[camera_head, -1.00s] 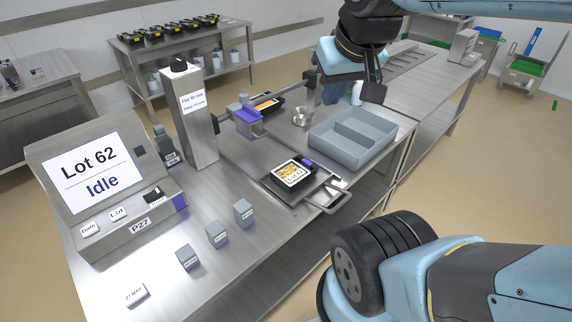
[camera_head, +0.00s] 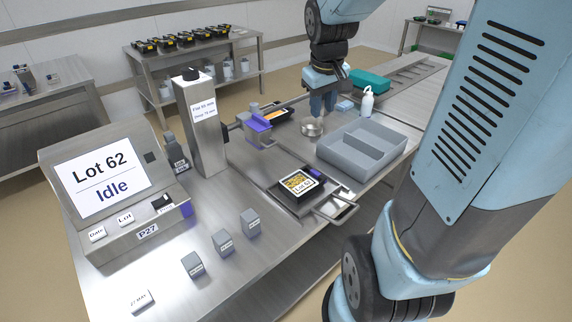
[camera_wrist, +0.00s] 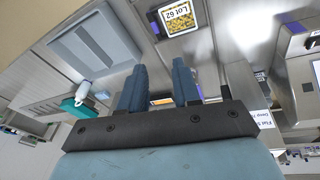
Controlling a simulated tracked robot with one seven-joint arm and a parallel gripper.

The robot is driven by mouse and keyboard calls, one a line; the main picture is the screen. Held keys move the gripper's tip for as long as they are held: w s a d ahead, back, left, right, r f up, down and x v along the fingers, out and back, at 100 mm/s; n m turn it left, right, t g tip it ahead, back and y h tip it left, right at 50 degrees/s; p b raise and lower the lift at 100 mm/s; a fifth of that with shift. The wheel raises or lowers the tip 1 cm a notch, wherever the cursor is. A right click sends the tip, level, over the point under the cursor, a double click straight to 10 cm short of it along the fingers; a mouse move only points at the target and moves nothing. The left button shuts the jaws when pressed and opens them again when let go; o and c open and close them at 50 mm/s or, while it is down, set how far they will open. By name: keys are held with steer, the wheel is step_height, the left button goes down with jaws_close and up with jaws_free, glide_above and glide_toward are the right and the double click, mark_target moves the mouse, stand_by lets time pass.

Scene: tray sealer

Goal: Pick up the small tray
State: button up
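A black tray labelled Lot 62 (camera_head: 298,184) with yellow contents sits in the handled holder at the middle of the steel bench; it also shows at the top of the wrist view (camera_wrist: 179,18). A second dark tray with an orange top (camera_head: 279,115) lies behind the purple-fronted sealer part, partly hidden. I cannot tell which one is the small tray. My gripper (camera_head: 322,112) points down at the back of the bench, close to a round metal bowl (camera_head: 312,128). In the wrist view its two blue fingers (camera_wrist: 159,70) stand apart with nothing held between them.
A grey divided bin (camera_head: 350,165) stands right of the holder. A white bottle (camera_head: 367,102) and a teal tray (camera_head: 369,80) are behind it. The sealer column (camera_head: 203,140) and Lot 62 Idle screen (camera_head: 105,173) stand left. Several grey blocks line the front.

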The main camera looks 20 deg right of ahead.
steer(key=w+d+f+n+g, duration=0.1)
steer(key=w+d+f, duration=0.1)
steer(key=w+f, duration=0.45)
steer(key=n+g+y, duration=0.1)
steer(key=g, duration=0.1)
glide_above(316, 172)
step_height(316, 172, down, 20)
steer(key=shift+s+a+r, duration=0.1)
steer(key=shift+s, duration=0.05)
steer(key=shift+w+f, duration=0.15)
steer(key=shift+f, duration=1.25)
steer(key=shift+w+f, duration=0.1)
steer(key=shift+f, duration=1.25)
steer(key=shift+c, duration=0.3)
jaws_close()
